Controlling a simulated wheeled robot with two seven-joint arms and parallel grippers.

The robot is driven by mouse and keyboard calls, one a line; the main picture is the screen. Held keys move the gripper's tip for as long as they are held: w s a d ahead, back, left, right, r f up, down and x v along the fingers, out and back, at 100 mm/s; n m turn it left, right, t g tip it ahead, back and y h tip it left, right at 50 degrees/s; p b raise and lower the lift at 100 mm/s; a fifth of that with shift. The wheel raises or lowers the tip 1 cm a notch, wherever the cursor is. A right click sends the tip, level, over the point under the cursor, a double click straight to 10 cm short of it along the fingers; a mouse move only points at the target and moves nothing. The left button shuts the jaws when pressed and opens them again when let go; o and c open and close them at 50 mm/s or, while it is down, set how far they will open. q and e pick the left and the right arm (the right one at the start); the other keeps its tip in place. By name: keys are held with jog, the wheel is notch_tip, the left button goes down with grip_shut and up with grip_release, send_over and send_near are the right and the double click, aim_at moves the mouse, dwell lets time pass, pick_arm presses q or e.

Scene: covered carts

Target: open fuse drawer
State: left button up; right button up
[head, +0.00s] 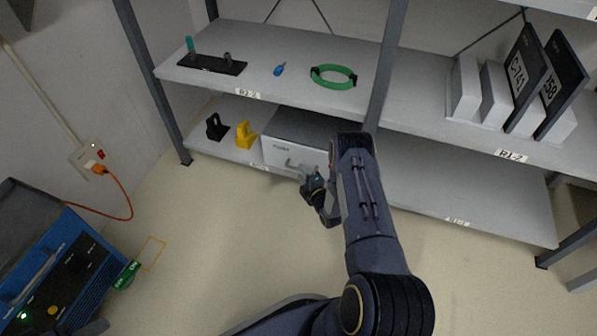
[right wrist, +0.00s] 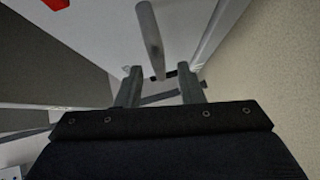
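The fuse drawer (head: 276,152) is a light grey box front with a small dark label, on the lower shelf. Its top is dark grey, and its front appears closed. A pale bar handle (head: 293,164) sticks out of the front; the handle also shows in the right wrist view (right wrist: 152,38). My right gripper (head: 308,180) is at the handle, and my forearm hides the drawer's right part. In the right wrist view its fingers (right wrist: 160,88) are apart, with the bar's near end between their tips. I see no clear contact. My left gripper is not clearly in view.
A yellow holder (head: 245,135) and a black holder (head: 215,127) stand left of the drawer. The upper shelf (head: 305,98) is above, and a post (head: 388,65) rises behind my arm. A blue machine (head: 65,262) stands at lower left. Floor in front is clear.

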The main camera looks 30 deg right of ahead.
jog(key=shift+w+d+f+b, duration=0.15)
jog(key=shift+w+b, duration=0.25)
jog(key=shift+w, duration=1.1)
grip_shut()
